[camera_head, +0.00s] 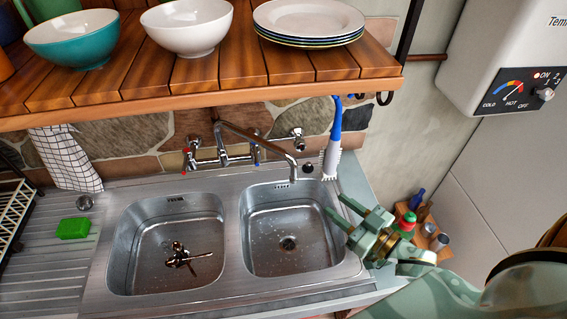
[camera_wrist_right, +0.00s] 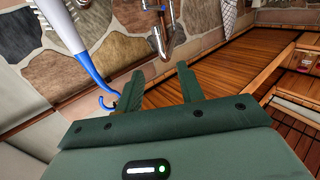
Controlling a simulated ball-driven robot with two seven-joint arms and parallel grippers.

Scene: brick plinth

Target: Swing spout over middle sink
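The bronze-grey spout (camera_head: 258,139) rises from the wall tap and reaches right. Its downturned end is above the back edge of the right basin (camera_head: 290,225). The left basin (camera_head: 150,235) is beside it, with a metal divider (camera_head: 232,240) between them. My right gripper (camera_head: 334,205) is open and empty at the right edge of the right basin, apart from the spout. In the right wrist view the open fingers (camera_wrist_right: 160,78) have nothing between them, and the spout (camera_wrist_right: 170,25) shows beyond them. My left gripper is out of view.
A blue-handled brush (camera_head: 334,140) hangs right of the spout. A wooden shelf (camera_head: 230,70) with bowls and plates overhangs the tap. Cutlery (camera_head: 185,258) lies in the left basin, and a green sponge (camera_head: 74,228) on the drainboard. A water heater (camera_head: 500,50) is upper right.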

